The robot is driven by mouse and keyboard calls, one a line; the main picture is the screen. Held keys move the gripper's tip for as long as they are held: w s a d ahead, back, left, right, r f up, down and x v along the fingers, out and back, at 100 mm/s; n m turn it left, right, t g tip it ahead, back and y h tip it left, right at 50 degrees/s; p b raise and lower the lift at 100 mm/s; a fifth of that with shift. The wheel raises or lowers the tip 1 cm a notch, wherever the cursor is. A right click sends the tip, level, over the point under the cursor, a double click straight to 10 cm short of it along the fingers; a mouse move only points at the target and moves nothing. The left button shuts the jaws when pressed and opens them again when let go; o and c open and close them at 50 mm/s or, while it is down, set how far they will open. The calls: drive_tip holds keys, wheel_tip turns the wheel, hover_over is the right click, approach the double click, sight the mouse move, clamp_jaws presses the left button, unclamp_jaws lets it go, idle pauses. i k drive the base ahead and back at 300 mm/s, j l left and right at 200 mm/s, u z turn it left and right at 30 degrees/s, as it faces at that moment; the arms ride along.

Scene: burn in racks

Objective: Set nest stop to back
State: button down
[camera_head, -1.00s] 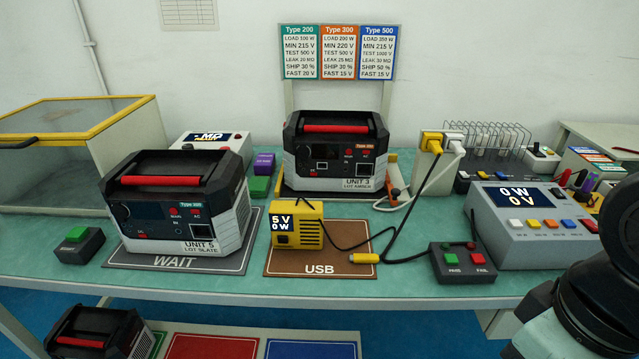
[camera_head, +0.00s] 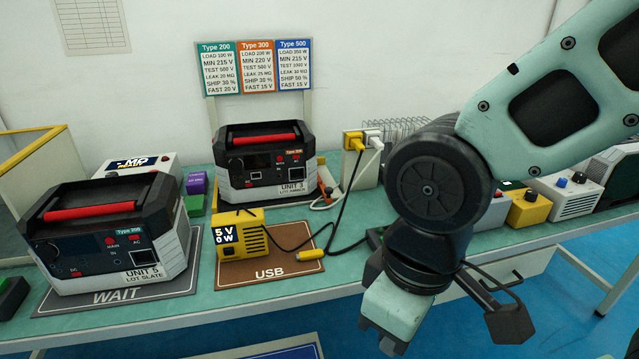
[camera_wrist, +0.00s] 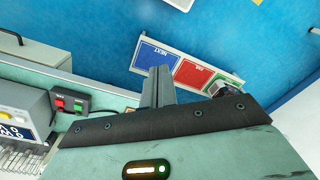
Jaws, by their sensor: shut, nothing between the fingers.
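My gripper (camera_head: 388,347) hangs in front of the bench's front edge at the lower right of the head view. Its fingers (camera_wrist: 161,72) are together and empty in the wrist view, over the floor and the lower shelf. Unit 3 (camera_head: 265,165), black and grey with a red handle, sits at the back of the bench. The rest of the nest is mostly hidden by Unit 3.
Unit 5 (camera_head: 110,235) stands on the WAIT mat (camera_head: 120,297). The yellow USB load (camera_head: 240,235) and its cables lie on the brown USB mat (camera_head: 285,262). A white socket box (camera_head: 362,170) stands right of Unit 3. My arm hides much of the right bench.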

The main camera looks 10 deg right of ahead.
sight(326, 192)
drive_tip(key=i+l+u, duration=0.1)
drive_tip(key=i+u, duration=0.35)
drive_tip(key=i+l+u, duration=0.15)
drive_tip(key=u, duration=0.3)
drive_tip(key=i+l, duration=0.05)
